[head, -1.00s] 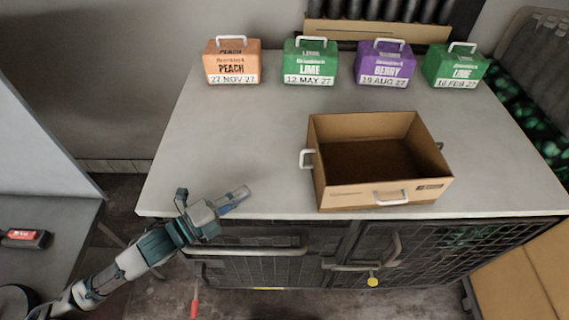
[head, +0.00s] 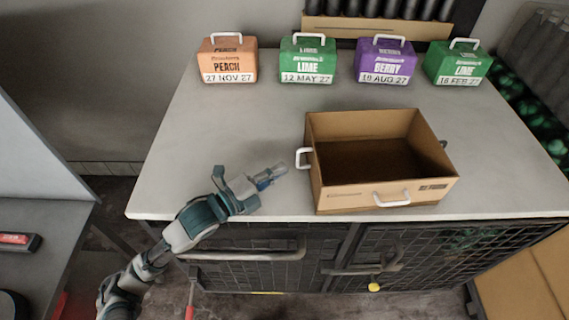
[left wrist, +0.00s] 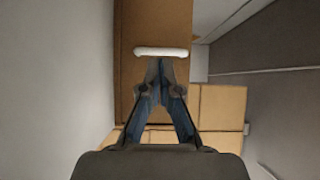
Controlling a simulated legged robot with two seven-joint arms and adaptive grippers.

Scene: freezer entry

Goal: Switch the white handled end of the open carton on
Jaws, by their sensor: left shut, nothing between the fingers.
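The open carton (head: 335,197) stands on the right part of the white counter, brown, with its top open and its inside empty. A white handle (head: 304,158) sticks out of its left end, and another white handle (head: 391,199) is on its front side. My left gripper (head: 279,171) is shut and empty, just left of the carton's left-end handle. In the left wrist view its fingertips (left wrist: 160,62) point at a white handle (left wrist: 162,52) on the brown carton wall (left wrist: 150,25). A small gap or light contact there cannot be told. My right gripper is not in view.
Along the counter's back stand an orange peach box (head: 228,62), a green lime box (head: 307,62), a purple berry box (head: 384,62) and another green lime box (head: 458,64). The counter (head: 220,120) is clear between them and the carton. Wire-mesh doors are below its front edge.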

